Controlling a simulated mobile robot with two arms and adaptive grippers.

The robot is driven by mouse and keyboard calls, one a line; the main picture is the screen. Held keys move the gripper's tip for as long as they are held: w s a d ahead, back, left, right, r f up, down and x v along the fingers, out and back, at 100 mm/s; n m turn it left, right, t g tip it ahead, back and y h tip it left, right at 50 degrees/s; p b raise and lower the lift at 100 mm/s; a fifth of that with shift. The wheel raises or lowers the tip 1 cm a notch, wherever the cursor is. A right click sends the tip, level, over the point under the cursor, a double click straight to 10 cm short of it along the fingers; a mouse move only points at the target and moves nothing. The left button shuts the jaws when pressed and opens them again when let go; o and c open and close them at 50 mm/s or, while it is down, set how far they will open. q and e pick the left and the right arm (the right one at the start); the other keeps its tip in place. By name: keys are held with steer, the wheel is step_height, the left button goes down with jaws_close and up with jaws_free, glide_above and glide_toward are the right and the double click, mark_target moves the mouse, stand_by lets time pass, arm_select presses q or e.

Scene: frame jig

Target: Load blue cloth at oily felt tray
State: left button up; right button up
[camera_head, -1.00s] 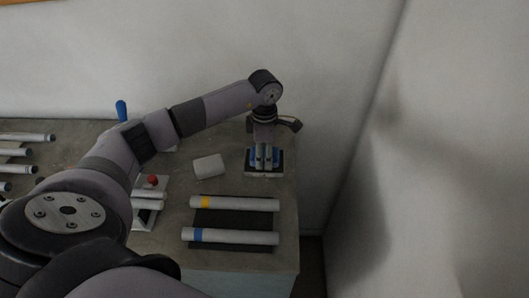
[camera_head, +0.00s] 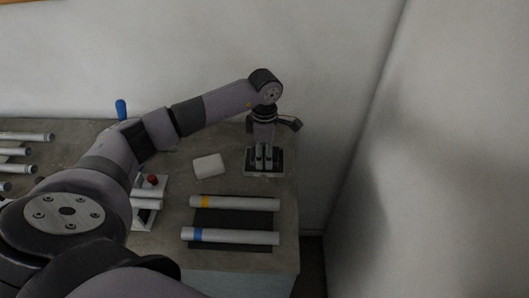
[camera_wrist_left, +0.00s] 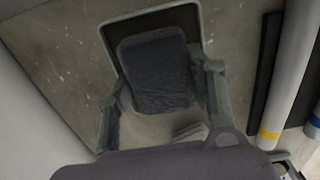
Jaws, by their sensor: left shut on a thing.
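The oily felt tray (camera_head: 282,163) is a small dark tray with a pale front edge, near the right end of the bench. My left gripper (camera_head: 264,162) points down over it, with its fingers low in the tray. In the left wrist view, my left gripper (camera_wrist_left: 165,98) is shut on a dark slate pad, which I take to be the cloth (camera_wrist_left: 155,72); it looks hardly blue now. The tray's rim (camera_wrist_left: 150,17) frames it. Whether the cloth touches the felt cannot be told. My right gripper is not in view.
A white block (camera_head: 209,166) lies left of the tray. In front, two white tubes, one with a yellow band (camera_head: 235,203) and one with a blue band (camera_head: 235,237), lie on a dark mat (camera_head: 230,219). A red knob (camera_head: 152,180) and more tubes are further left. A wall stands right.

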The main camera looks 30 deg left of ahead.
mark_target(264, 152)
arm_select(q)
steer(key=shift+s, duration=0.1)
stand_by(0.5)
steer(key=shift+r+p, duration=2)
steer(key=shift+r, duration=1.5)
